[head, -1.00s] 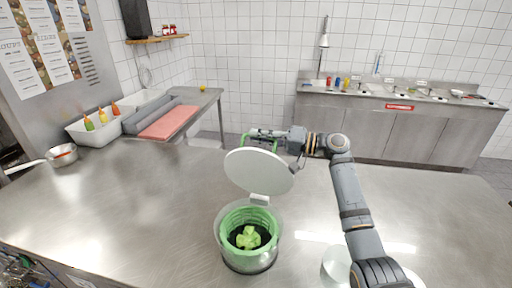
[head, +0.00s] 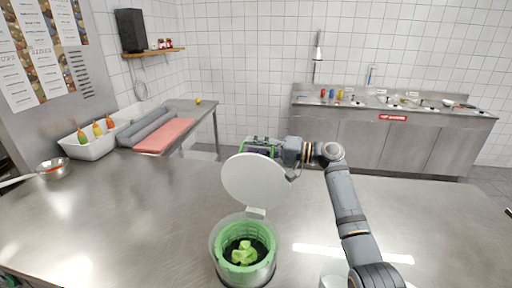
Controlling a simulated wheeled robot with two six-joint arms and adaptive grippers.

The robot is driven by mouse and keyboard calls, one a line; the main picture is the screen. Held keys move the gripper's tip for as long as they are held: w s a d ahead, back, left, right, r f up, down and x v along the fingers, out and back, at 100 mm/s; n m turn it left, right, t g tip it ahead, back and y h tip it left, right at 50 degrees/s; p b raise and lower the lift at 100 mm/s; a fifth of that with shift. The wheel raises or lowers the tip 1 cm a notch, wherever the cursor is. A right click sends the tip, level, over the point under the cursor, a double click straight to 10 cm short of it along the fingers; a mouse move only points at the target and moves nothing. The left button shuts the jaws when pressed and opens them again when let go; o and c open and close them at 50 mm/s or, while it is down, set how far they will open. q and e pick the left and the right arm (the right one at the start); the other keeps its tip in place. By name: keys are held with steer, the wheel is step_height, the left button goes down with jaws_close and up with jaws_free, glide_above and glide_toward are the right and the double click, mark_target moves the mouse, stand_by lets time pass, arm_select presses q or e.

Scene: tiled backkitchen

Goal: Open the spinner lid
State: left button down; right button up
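The salad spinner (head: 244,264) stands on the steel counter, a clear bowl with a green basket (head: 218,246). Green leaves (head: 244,253) lie inside. Its round white lid (head: 254,182) is swung up and stands steeply on the hinge (head: 256,212) at the bowl's far rim, so the bowl is uncovered. My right gripper (head: 260,146) is just behind the lid's upper edge. The lid hides part of its fingers, so I cannot tell whether they touch it or how far they are apart. My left gripper is not in view.
A pale cup (head: 333,282) stands at the bottom edge, beside my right arm. A white bin with bottles (head: 90,146), a red board (head: 165,135) and a pan (head: 53,169) are at the left. The counter left of the spinner is clear.

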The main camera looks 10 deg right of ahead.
steer(key=v, duration=1.2)
steer(key=shift+d, duration=0.1)
steer(key=b+v, duration=0.6)
steer(key=v, duration=0.6)
stand_by(0.4)
steer(key=shift+w, duration=0.1)
